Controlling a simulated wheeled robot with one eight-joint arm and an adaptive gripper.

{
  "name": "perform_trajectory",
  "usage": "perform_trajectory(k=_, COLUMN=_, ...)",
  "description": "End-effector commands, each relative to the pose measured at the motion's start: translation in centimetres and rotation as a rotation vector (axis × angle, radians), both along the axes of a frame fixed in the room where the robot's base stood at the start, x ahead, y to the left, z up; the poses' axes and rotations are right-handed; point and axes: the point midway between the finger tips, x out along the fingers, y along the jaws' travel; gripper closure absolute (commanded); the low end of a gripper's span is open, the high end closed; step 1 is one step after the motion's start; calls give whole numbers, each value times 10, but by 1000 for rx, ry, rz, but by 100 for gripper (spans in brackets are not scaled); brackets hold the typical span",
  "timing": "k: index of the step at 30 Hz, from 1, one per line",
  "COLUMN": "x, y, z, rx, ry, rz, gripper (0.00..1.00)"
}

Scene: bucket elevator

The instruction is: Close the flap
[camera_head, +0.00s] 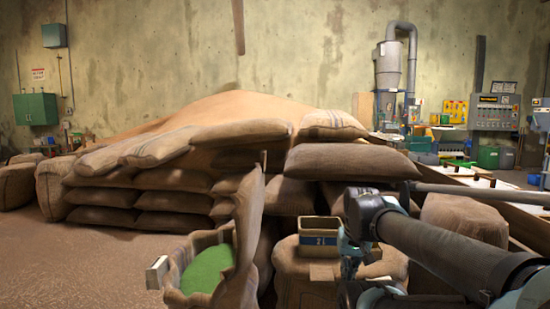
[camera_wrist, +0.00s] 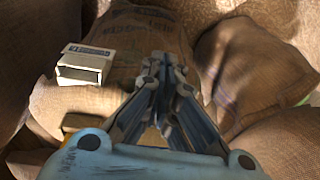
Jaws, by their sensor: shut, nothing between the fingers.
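My gripper (camera_head: 360,262) is at the lower right of the head view, above and beside a stuffed sack. In the wrist view the fingers of my gripper (camera_wrist: 166,62) are together and empty. A small tan box (camera_head: 318,239) with a blue label band stands on that sack, left of my gripper, its top open. A pale box with a blue label (camera_wrist: 86,62) and a dark opening shows in the wrist view, left of the fingertips and apart from them.
An open sack holding green material (camera_head: 207,268) stands left, its brown side (camera_head: 248,225) raised. A pale block (camera_head: 157,272) is at its left. Stacked sacks (camera_head: 350,162) stand behind. A grey rail (camera_head: 480,193) runs at right. The floor (camera_head: 70,265) at left is clear.

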Motion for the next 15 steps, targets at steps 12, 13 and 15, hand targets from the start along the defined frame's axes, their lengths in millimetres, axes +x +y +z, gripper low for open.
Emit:
perform_trajectory(k=12, x=101, y=48, z=127, rx=306, ry=128, rz=-441, gripper=100)
perform_trajectory(k=13, x=110, y=52, z=136, rx=327, ry=141, rz=-474, gripper=100)
perform_trajectory(k=15, x=129, y=59, z=156, rx=377, ry=176, rz=-550, gripper=100)
